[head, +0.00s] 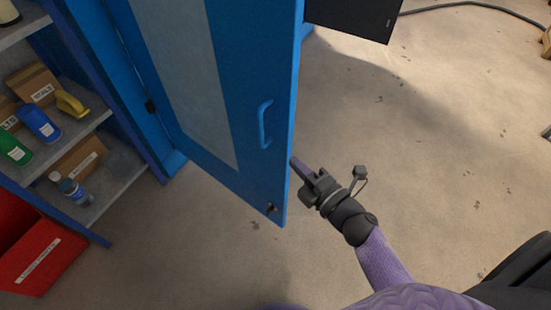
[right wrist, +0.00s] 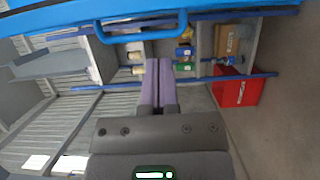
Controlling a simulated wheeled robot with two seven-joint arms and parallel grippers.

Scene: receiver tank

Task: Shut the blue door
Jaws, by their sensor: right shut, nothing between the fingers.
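The blue door (head: 258,60) stands open in the head view, with a pale panel in its middle and a blue handle (head: 264,124) near its free edge. Its hinge side meets the blue cabinet (head: 140,115) at the left. My right gripper (head: 296,163) is shut and empty, its purple fingertips close to the door's free edge, below the handle; I cannot tell whether they touch. In the right wrist view the shut fingers (right wrist: 160,70) point toward the blue handle (right wrist: 140,28) and the door's edge along the top. My left gripper is not in view.
Cabinet shelves (head: 95,125) hold bottles, cardboard boxes and a yellow item (head: 71,103). A red bin (head: 35,258) sits on the floor at the lower left. A dark panel (head: 355,15) is behind the door. The concrete floor (head: 430,130) to the right is mostly clear.

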